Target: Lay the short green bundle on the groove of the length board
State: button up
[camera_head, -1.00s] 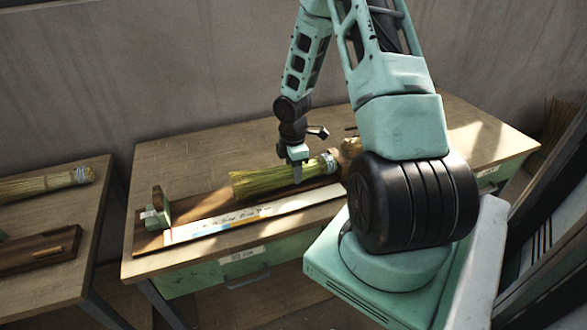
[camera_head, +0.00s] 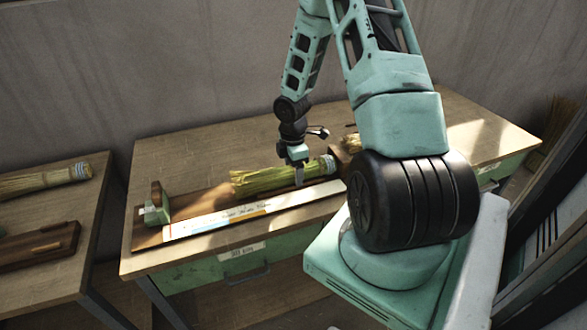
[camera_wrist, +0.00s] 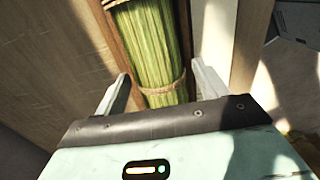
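The short green bundle (camera_head: 262,180) lies lengthwise along the length board (camera_head: 150,237), behind its white scale strip (camera_head: 215,222). A pale band (camera_head: 328,164) wraps its right end. The wrist view shows the bundle (camera_wrist: 150,45) with twine around it, lying between the board's brown edges. My gripper (camera_head: 297,170) is low over the bundle's middle-right part. In the wrist view my gripper (camera_wrist: 163,88) is open, one finger on each side of the bundle, with gaps to both. The groove under the bundle is hidden.
A green stop block (camera_head: 156,207) stands at the board's left end. A straw-coloured bundle (camera_head: 350,142) lies behind the board's right end, partly hidden by my arm. A second table at left holds another bundle (camera_head: 45,180) and a dark wooden board (camera_head: 40,247). The table's back left is clear.

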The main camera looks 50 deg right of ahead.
notch_tip(320, 180, up, 18)
jog(key=p, duration=0.1)
jog(key=shift+f+p, duration=0.25)
jog(key=shift+p, duration=0.1)
jog(key=shift+a, duration=0.1)
dwell(0.3)
jog(key=a+r+m, duration=0.1)
jog(key=a+r, duration=0.1)
jog(key=a, duration=1)
jog(key=a+r, duration=0.2)
jog(key=a, duration=1)
jog(key=s+a+r+m, duration=0.2)
jog(key=s+a+m, duration=0.1)
jog(key=s+a, duration=1.3)
jog(key=shift+s+a+r+y, duration=0.3)
jog(key=shift+s+y, duration=0.1)
jog(key=shift+s, duration=0.2)
